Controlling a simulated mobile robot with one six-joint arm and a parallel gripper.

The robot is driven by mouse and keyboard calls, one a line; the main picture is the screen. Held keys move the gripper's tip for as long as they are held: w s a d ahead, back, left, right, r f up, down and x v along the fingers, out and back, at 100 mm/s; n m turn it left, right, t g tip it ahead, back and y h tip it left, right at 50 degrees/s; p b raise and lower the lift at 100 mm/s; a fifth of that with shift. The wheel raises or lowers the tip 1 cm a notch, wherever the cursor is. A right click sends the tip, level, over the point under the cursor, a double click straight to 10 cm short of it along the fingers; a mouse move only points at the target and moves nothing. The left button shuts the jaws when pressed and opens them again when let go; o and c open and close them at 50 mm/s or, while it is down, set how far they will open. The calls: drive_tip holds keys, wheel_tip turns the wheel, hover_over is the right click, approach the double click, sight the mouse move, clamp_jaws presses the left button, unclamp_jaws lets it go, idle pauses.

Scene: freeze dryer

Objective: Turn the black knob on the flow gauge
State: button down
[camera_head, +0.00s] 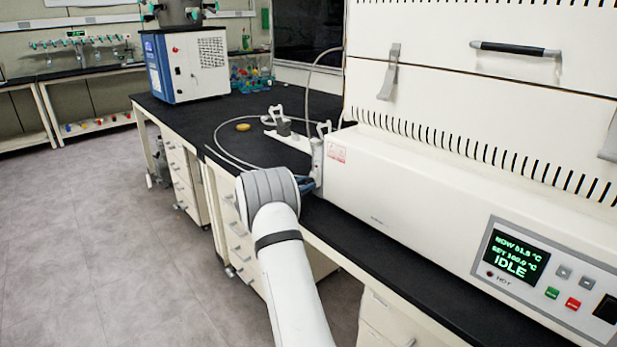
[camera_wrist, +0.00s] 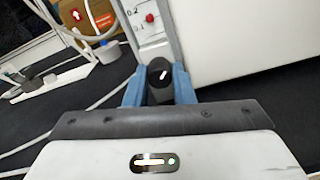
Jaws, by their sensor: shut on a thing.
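The flow gauge (camera_wrist: 152,32) is a pale upright panel with scale marks and a red indicator at the top of the wrist view. In the head view its narrow white body (camera_head: 317,160) stands beside the large white machine. The black knob (camera_wrist: 159,73) is low on the gauge and carries a white line that is tilted from upright. My gripper (camera_wrist: 160,85) has its blue fingers on either side of the knob and is shut on it. In the head view my wrist hides the knob and most of the gripper (camera_head: 306,185).
The large white machine (camera_head: 430,195) with a lit display stands right of the gauge. A white stand (camera_head: 285,138), a yellow item (camera_head: 243,127) and a thin tube are behind on the black bench (camera_head: 200,117). A blue and white device (camera_head: 187,65) stands farther back.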

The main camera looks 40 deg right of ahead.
drive_tip(key=n+p, duration=0.1)
drive_tip(key=n, duration=0.1)
drive_tip(key=n+p, duration=0.1)
drive_tip(key=p, duration=0.1)
drive_tip(key=n+p, duration=0.1)
drive_tip(key=n, duration=0.1)
drive_tip(key=shift+w+a+r+n, duration=0.15)
drive_tip(key=shift+a+r+n, duration=0.05)
drive_tip(key=shift+r+n, duration=0.15)
drive_tip(key=shift+n+p, duration=1.4)
drive_tip(key=shift+n, duration=0.45)
drive_tip(key=c, duration=1.4)
unclamp_jaws()
drive_tip(key=shift+a+f, duration=0.1)
drive_tip(key=shift+f, duration=0.05)
drive_tip(key=shift+c, duration=0.2)
drive_tip(key=shift+o, duration=1)
drive_tip(key=shift+f, duration=0.1)
drive_tip(key=a, duration=0.7)
drive_tip(key=shift+s+a, duration=0.3)
drive_tip(key=shift+s, duration=0.05)
